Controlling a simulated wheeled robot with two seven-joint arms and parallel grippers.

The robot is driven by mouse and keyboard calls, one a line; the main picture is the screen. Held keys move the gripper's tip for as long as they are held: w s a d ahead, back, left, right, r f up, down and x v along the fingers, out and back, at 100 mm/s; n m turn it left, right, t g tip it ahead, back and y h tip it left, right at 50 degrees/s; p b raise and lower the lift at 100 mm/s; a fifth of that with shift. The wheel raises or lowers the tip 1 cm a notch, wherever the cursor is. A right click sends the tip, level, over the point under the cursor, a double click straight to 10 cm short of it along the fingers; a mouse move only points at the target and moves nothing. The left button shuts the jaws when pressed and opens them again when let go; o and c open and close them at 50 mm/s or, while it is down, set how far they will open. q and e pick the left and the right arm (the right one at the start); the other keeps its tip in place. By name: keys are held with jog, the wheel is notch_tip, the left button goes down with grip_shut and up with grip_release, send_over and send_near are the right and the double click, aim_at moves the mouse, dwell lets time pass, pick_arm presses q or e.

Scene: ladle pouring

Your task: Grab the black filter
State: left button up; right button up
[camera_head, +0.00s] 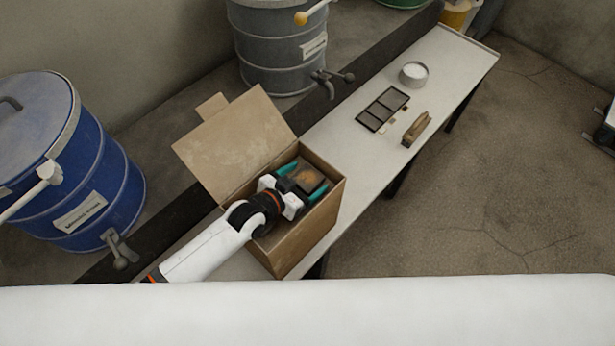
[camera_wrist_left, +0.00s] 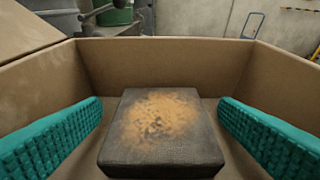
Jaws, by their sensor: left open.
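The black filter (camera_wrist_left: 163,130) is a dark square block with a rusty orange-brown patch on its top. It lies inside the open cardboard box (camera_head: 311,227). In the head view the filter (camera_head: 307,178) shows just past my left gripper. My left gripper (camera_head: 302,178) reaches down into the box with its teal fingers spread. In the left wrist view the fingers (camera_wrist_left: 160,135) stand on either side of the filter, with a gap at each side. My right gripper is not in view.
The box's lid (camera_head: 235,140) stands open at the left. On the white bench (camera_head: 455,62) are a dark tray with sections (camera_head: 382,108), a brush-like object (camera_head: 416,128) and a round tin (camera_head: 413,74). A blue drum (camera_head: 95,185) and a grey drum (camera_head: 275,50) stand behind.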

pick_arm(q)
jog(key=c, duration=1)
jog(key=shift+c, duration=0.2)
